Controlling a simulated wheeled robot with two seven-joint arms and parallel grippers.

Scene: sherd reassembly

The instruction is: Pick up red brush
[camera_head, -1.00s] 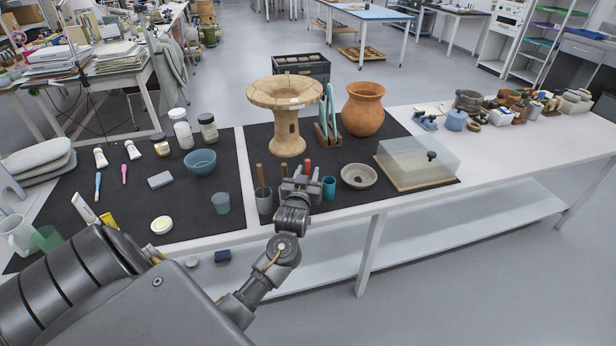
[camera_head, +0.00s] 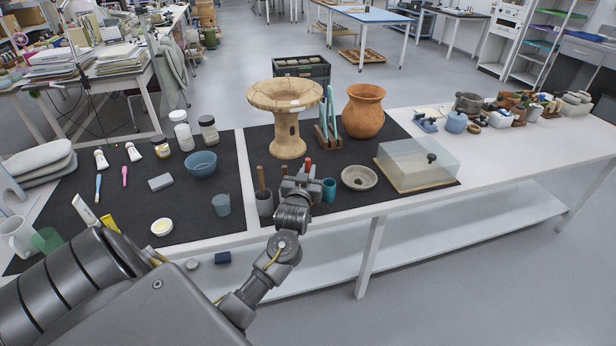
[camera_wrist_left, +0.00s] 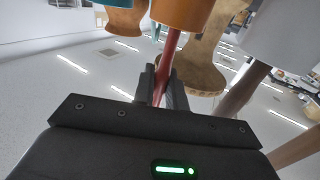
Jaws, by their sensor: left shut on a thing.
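The red brush (camera_head: 308,163) shows as a short upright red handle just behind my left gripper (camera_head: 302,177) in the head view. In the left wrist view, the red handle (camera_wrist_left: 171,48) runs between the fingers of the left gripper (camera_wrist_left: 162,82), which is shut on it. The handle's other end meets an orange cup (camera_wrist_left: 183,12), and the brush's lower part is hidden there. That cup is mostly hidden behind my gripper in the head view. My right gripper is not in view.
A grey cup (camera_head: 264,203) with brown-handled tools stands close left of the gripper, and a teal cup (camera_head: 329,189) close right. A pedestal vessel (camera_head: 287,128), a tool rack (camera_head: 327,132) and a terracotta pot (camera_head: 363,111) stand behind. A shallow bowl (camera_head: 359,178) lies to the right.

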